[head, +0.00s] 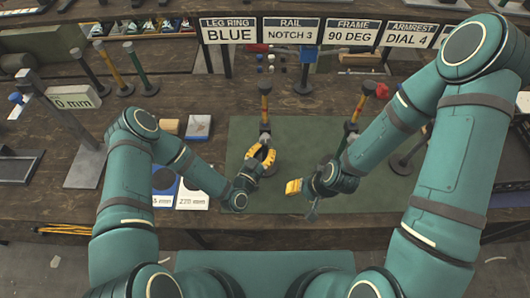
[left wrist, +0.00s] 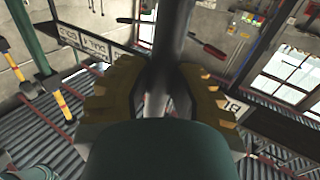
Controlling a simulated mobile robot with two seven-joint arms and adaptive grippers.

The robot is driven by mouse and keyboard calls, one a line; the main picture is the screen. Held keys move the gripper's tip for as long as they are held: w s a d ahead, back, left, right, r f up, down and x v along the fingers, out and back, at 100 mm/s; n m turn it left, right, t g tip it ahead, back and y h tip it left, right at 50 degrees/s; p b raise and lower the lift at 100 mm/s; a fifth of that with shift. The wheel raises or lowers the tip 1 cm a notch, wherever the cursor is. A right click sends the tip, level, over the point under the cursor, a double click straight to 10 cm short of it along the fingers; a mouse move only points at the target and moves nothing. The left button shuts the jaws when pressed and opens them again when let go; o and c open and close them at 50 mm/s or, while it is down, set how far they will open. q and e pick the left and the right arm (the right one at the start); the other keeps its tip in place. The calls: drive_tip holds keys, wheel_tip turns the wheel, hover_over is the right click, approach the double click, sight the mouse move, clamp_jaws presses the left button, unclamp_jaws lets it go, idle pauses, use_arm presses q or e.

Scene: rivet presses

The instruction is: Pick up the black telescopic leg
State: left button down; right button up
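A dark pole (left wrist: 176,40) stands between the fingers of my left gripper in the left wrist view. It looks like the black leg, though its ends are hidden there. My left gripper (head: 263,156) is spread around it over the green mat, with small gaps beside the pole; firm contact is not visible. In the head view an upright post with a yellow upper part (head: 265,104) rises just behind the gripper, and the fingers hide its lower part. My right gripper (head: 294,187) hangs over the mat's front, apart from the posts; its finger gap is not clear.
Black, yellow and green posts (head: 139,68) stand at the back left. A "0 mm" gauge (head: 75,102) and marked cards (head: 192,194) lie left. Signs line the back. Mat space lies between the grippers.

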sight(265, 135)
use_arm(q)
drive_tip(key=shift+r, duration=0.1)
wheel_tip(265, 135, up, 9)
drive_tip(key=shift+f, duration=0.1)
drive_tip(key=shift+m+g+h, duration=0.4)
drive_tip(key=shift+m+h, duration=0.2)
drive_tip(key=shift+h, duration=0.2)
wheel_tip(265, 135, down, 7)
drive_tip(key=shift+r, duration=0.1)
drive_tip(key=shift+f, duration=0.85)
drive_tip(key=shift+f, duration=0.25)
